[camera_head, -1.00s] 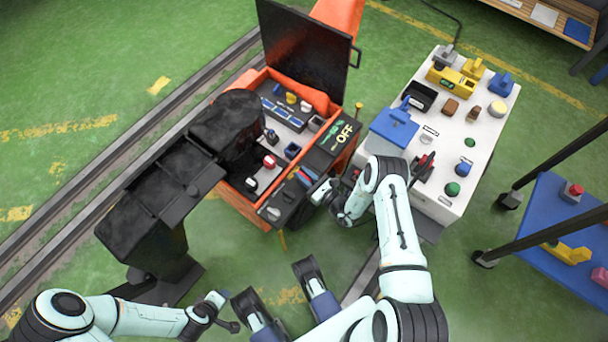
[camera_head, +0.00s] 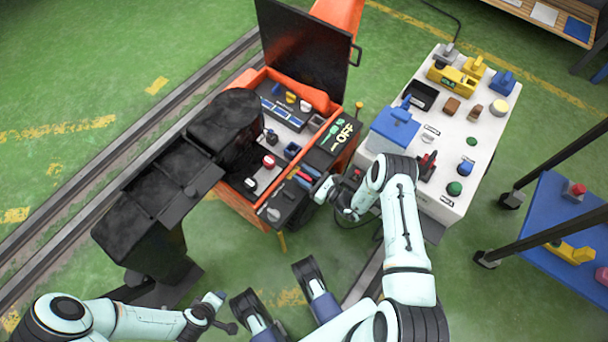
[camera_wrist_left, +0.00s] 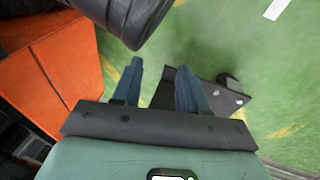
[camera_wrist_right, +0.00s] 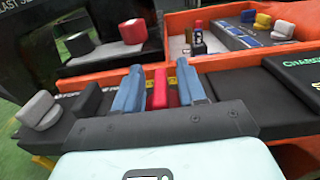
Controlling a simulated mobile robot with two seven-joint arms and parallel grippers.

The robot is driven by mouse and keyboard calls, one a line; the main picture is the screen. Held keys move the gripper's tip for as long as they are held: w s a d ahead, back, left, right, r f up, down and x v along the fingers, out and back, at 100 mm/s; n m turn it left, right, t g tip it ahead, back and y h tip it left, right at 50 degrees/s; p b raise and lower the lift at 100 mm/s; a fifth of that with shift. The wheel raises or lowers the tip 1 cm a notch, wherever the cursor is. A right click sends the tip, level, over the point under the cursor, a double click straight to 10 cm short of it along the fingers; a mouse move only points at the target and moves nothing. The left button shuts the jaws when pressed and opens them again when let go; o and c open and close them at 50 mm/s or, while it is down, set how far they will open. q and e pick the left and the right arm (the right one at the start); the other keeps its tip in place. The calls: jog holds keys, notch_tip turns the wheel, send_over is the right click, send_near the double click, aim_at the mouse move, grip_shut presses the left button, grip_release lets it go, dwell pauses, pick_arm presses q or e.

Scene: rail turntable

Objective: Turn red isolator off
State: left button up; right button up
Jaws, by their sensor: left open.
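The red isolator handle (camera_wrist_right: 159,88) stands on a black panel strip (camera_wrist_right: 232,92) along the orange cabinet's edge. In the right wrist view it is between the two blue fingers of my right gripper (camera_wrist_right: 160,84), with a narrow gap on each side. My right gripper (camera_head: 303,174) also shows in the head view, reaching the panel from the right; its fingers partly hide the handle there. My left gripper (camera_head: 222,309) is open and empty, low at the left, away from the panel. Its fingers also show apart in the left wrist view (camera_wrist_left: 158,85).
A grey knob (camera_wrist_right: 40,110) and a black block (camera_wrist_right: 88,98) sit left of the handle. The orange cabinet (camera_head: 240,198) has a raised black lid (camera_head: 300,45). A dark console (camera_head: 150,190) stands left; a white table (camera_head: 485,140) with several controls stands right.

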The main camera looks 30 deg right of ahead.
pick_arm(q)
jog(key=shift+s+d+r+g+p, duration=0.15)
jog(key=shift+s+d+r+p, duration=0.25)
jog(key=shift+s+r+p, duration=0.2)
jog(key=shift+s+d+r+g+p, duration=0.15)
jog(key=shift+s+d+r+p, duration=0.3)
jog(key=shift+s+r, duration=0.15)
pick_arm(e)
jog(key=v, duration=1.3)
jog(key=shift+s+d, duration=0.15)
jog(key=shift+s, duration=0.05)
pick_arm(q)
jog(key=shift+w, duration=0.1)
